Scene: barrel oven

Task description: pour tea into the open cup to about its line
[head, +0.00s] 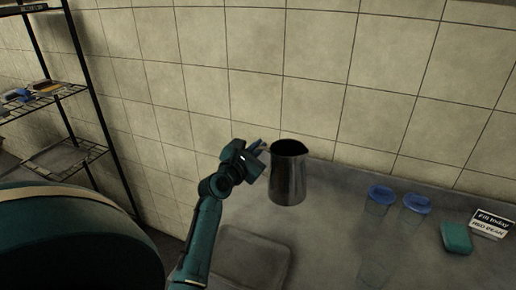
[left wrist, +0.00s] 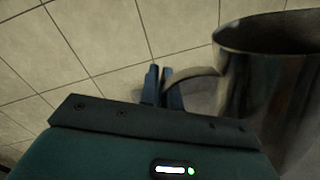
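A shiny metal jug (head: 288,180) is upright near the middle of the head view; its dark open mouth faces up. It also fills the right of the left wrist view (left wrist: 265,95). My left gripper (head: 261,149) is at the jug's left side. In the left wrist view its blue fingers (left wrist: 162,86) are close together on the jug's handle (left wrist: 200,77). I cannot tell whether the jug touches the counter. A clear open cup (head: 375,272), very faint, stands at the lower right of the head view. Its line and contents cannot be made out. My right gripper is not visible.
Two clear cups with blue lids (head: 380,195) (head: 416,204) stand behind the open cup on the grey counter (head: 325,225). A green block (head: 456,238) and a lettered sign (head: 491,223) are at right. A shallow tray (head: 253,260) lies in front of the jug. A tiled wall is behind.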

